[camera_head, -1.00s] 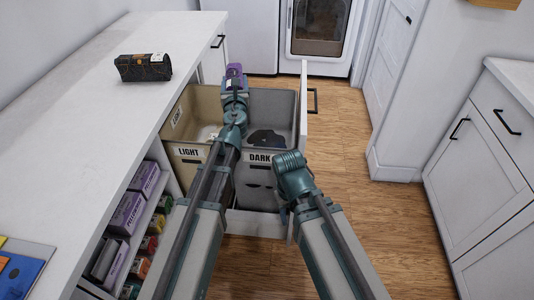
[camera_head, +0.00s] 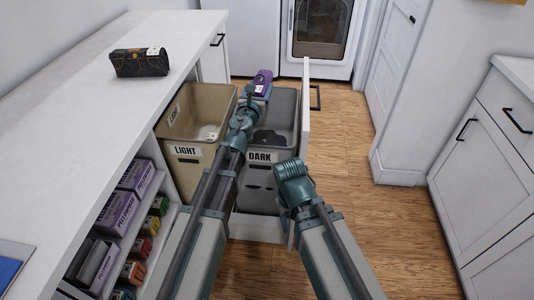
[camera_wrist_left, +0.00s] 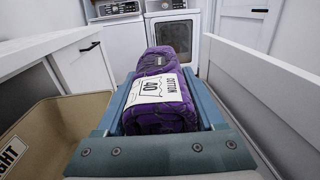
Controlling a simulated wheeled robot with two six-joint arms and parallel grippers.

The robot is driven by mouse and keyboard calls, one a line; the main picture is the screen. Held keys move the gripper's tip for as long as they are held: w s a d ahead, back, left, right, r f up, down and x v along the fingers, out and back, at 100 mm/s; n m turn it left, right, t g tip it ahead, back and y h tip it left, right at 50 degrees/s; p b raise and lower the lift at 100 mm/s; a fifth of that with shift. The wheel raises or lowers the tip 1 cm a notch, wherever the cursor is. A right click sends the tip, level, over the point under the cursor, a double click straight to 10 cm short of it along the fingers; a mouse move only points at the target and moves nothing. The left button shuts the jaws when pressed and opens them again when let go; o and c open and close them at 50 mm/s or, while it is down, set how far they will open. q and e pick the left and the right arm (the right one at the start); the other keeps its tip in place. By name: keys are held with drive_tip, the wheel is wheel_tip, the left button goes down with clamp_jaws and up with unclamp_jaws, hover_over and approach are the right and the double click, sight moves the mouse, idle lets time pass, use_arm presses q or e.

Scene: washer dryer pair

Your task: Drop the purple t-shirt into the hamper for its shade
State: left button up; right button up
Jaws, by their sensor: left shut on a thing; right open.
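The purple t-shirt (camera_head: 262,79) is a rolled bundle with a white tag. In the left wrist view the t-shirt (camera_wrist_left: 172,90) fills the jaws, and its tag reads "COTTON 40". My left gripper (camera_head: 259,90) is shut on it, above the far end of the dark hamper. The grey hamper (camera_head: 291,132) labelled DARK holds a dark cloth (camera_head: 268,138). The beige hamper (camera_head: 174,130) labelled LIGHT stands beside it on the left and holds something whitish (camera_head: 208,133). My right gripper (camera_head: 291,168) is low in front of the dark hamper; its fingertips are hard to make out.
A white counter (camera_head: 90,120) runs along the left with a dark patterned pouch (camera_head: 139,62) on it. Shelves below hold purple boxes (camera_head: 120,210). The drawer's white front panel (camera_head: 306,110) rises right of the hampers. Wooden floor (camera_head: 345,150) is free to the right.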

use_arm(q)
wheel_tip(320, 180, down, 4)
drive_tip(key=b, duration=0.2)
drive_tip(key=shift+r+b, duration=0.15)
drive_tip(key=shift+b, duration=0.2)
use_arm(e)
wheel_tip(320, 180, down, 4)
drive_tip(key=shift+r, duration=0.2)
use_arm(q)
drive_tip(key=shift+r, duration=0.1)
drive_tip(key=o, duration=1.5)
drive_tip(key=shift+s, duration=0.1)
